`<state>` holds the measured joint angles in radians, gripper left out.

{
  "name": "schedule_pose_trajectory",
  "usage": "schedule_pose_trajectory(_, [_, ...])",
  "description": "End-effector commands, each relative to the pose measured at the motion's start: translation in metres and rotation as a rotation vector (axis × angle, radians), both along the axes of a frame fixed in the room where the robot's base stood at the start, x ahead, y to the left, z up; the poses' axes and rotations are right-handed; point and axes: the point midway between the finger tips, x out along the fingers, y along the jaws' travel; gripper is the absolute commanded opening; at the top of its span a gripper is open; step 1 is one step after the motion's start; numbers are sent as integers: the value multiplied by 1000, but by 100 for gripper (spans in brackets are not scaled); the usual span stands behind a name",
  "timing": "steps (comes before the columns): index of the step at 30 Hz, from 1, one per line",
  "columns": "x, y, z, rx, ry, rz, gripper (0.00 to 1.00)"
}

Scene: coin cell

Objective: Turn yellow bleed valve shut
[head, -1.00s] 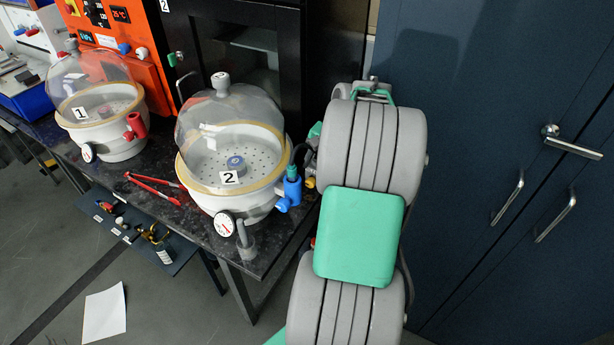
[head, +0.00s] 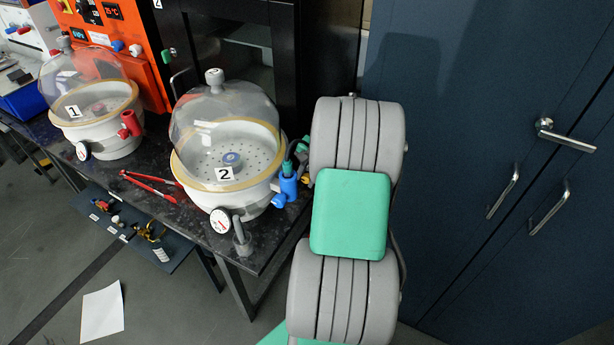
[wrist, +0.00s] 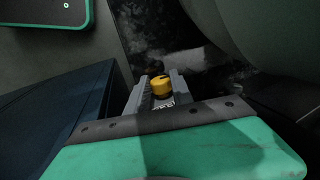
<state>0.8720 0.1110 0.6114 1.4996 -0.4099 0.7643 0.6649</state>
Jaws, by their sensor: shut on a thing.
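The yellow bleed valve (wrist: 161,86) sits between the two fingers of my gripper (wrist: 160,92) in the wrist view. The fingers are shut on it, one on each side. In the head view a small bit of the yellow valve (head: 304,180) shows at the right of the bell-jar vessel marked 2 (head: 228,140), beside its blue fitting (head: 288,187). My arm hides most of the gripper there. The valve's exact turn angle cannot be told.
A second vessel marked 1 (head: 95,100) stands to the left. Red tongs (head: 150,186) lie on the dark bench (head: 195,225). A blue cabinet (head: 450,130) stands close on the right of my arm. A lower shelf (head: 120,228) holds small parts.

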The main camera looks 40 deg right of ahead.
Motion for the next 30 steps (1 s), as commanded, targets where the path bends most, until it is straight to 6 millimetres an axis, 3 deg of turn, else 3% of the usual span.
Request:
schedule_pose_trajectory(8, [0,0,0,0,0,0,0])
schedule_pose_trajectory(30, [3,0,1,-44,123,0,0])
